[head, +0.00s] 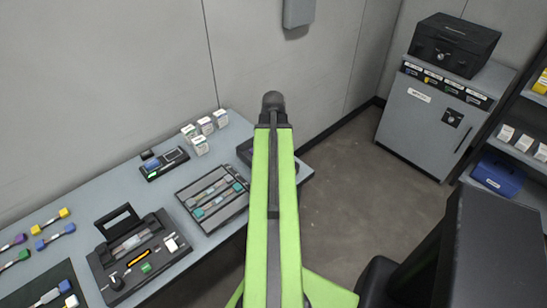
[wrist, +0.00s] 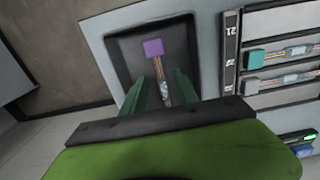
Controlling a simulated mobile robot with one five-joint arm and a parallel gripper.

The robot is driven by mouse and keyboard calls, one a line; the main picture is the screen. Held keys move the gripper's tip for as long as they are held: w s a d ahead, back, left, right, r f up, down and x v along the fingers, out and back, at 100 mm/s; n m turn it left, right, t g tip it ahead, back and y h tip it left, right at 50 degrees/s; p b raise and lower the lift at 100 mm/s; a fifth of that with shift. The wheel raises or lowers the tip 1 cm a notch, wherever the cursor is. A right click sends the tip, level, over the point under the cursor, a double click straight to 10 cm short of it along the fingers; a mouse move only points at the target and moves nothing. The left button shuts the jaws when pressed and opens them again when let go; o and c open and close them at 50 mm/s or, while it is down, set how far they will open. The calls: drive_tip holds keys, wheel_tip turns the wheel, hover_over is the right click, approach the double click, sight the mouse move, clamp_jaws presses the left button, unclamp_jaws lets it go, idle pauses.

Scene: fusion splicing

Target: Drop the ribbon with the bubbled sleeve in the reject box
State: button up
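A ribbon with a purple end block (wrist: 153,48) and a clear sleeve (wrist: 165,90) shows inside the dark, square reject box (wrist: 122,50) in the wrist view. My gripper (wrist: 166,88) is over the box, its two green fingers on either side of the ribbon. The fingers look apart, with a gap beside the ribbon, so it appears let go. The ribbon's near end is hidden by my gripper, and bubbles in the sleeve are too small to make out. In the head view my arm hides most of the box (head: 243,152).
A slotted tray (head: 183,196) with several ribbons lies left of the box. Farther left are a splicer case (head: 100,262) and loose ribbons with coloured ends. Small boxes (head: 199,146) stand by the wall. A grey cabinet (head: 412,133) stands right, with open floor between.

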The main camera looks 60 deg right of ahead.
wheel_tip(320, 180, up, 15)
drive_tip(key=p, duration=1.3)
drive_tip(key=shift+p, duration=0.4)
drive_tip(key=shift+s, duration=0.1)
